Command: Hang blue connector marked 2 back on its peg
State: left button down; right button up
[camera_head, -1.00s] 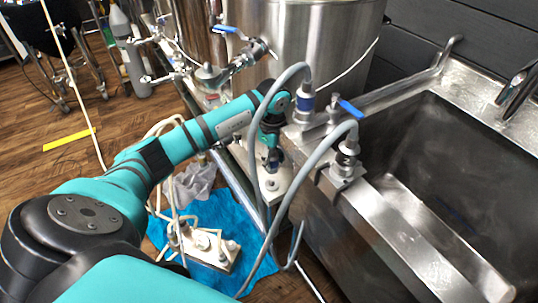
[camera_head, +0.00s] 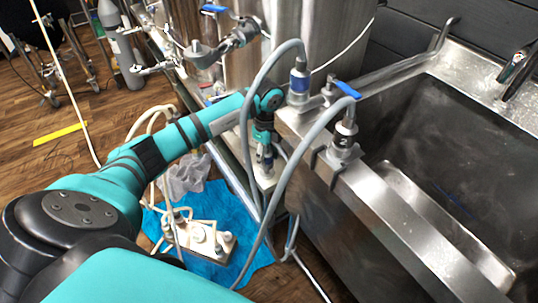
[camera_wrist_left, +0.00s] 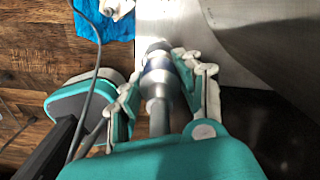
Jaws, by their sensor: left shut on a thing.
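My left gripper (camera_head: 265,150) points down beside the left side of the sink. In the left wrist view its fingers (camera_wrist_left: 165,80) are closed around a metal connector with a blue band (camera_wrist_left: 158,76), and a grey hose runs from it toward the camera. No mark 2 can be read on it. Another blue-banded connector (camera_head: 299,80) with a grey hose stands upright at the sink's back left corner. I cannot make out an empty peg. My right gripper is not in view.
The steel sink (camera_head: 400,225) fills the right side. Steel tanks with blue-handled valves (camera_head: 214,8) stand behind. Grey hoses loop close to my gripper. A blue cloth (camera_head: 235,215) with a white pump unit (camera_head: 200,240) lies on the wooden floor.

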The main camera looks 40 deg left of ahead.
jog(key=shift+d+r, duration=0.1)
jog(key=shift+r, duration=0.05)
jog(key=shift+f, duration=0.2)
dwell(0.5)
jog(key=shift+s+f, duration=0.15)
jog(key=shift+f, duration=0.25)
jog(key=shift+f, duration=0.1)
pick_arm(q)
jog(key=shift+f, duration=0.1)
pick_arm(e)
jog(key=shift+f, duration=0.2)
pick_arm(q)
jog(key=shift+f, duration=0.3)
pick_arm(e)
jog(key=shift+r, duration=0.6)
